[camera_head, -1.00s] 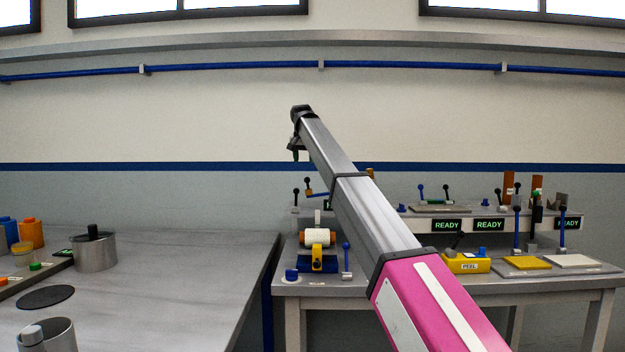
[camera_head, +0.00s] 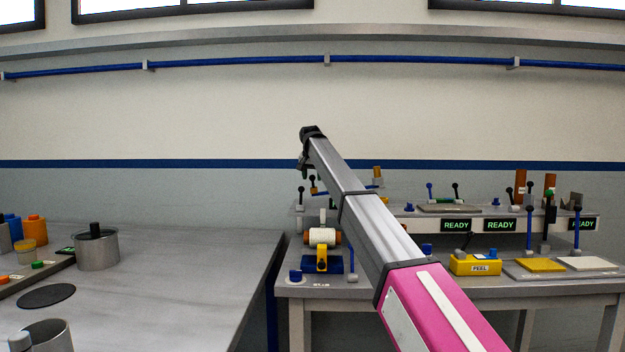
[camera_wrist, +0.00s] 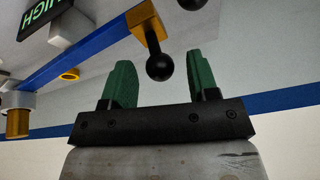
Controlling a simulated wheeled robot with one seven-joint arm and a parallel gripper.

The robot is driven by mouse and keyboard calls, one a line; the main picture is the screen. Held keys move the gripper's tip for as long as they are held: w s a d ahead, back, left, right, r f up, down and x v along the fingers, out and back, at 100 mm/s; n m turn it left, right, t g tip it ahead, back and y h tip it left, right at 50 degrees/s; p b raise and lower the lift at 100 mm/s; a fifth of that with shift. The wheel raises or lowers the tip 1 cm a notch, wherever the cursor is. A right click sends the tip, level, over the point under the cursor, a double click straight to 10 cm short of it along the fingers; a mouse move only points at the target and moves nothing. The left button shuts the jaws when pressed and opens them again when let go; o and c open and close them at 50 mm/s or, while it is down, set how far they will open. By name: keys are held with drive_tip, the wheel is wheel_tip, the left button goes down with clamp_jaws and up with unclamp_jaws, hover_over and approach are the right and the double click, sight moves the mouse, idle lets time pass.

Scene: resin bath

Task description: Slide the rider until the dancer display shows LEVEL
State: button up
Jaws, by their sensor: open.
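The dancer display (camera_wrist: 47,20) shows green letters reading HIGH, upside down at the top left of the wrist view. A long blue beam (camera_wrist: 85,57) runs diagonally below it. The rider, a gold block (camera_wrist: 146,28) on the beam, carries a black ball knob (camera_wrist: 159,67). My gripper (camera_wrist: 160,70) has its two green fingers apart. The knob appears in the gap between the fingertips, touching neither; its depth relative to them is unclear. In the head view, my gripper (camera_head: 304,171) is small and dark above the back of the far bench, and the rider cannot be made out clearly.
A gold cylinder (camera_wrist: 17,122) hangs at the beam's left end, and a gold ring (camera_wrist: 70,74) sits beside the beam. The far bench holds a white roller (camera_head: 321,236), a yellow PEEL box (camera_head: 475,265) and READY displays (camera_head: 456,225). A side bench (camera_head: 150,310) carries metal pots.

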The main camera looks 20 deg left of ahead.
drive_tip(key=shift+w+f, duration=0.25)
drive_tip(key=shift+f, duration=0.4)
clamp_jaws()
drive_tip(key=shift+w+d+r, duration=0.15)
drive_tip(key=shift+w+d, duration=0.05)
drive_tip(key=shift+d, duration=0.7)
drive_tip(key=shift+w+d+r, duration=0.15)
drive_tip(key=shift+w+d, duration=0.05)
drive_tip(key=shift+d, duration=0.65)
unclamp_jaws()
drive_tip(key=v, duration=1)
drive_tip(key=shift+r, duration=0.4)
drive_tip(key=shift+s, duration=0.1)
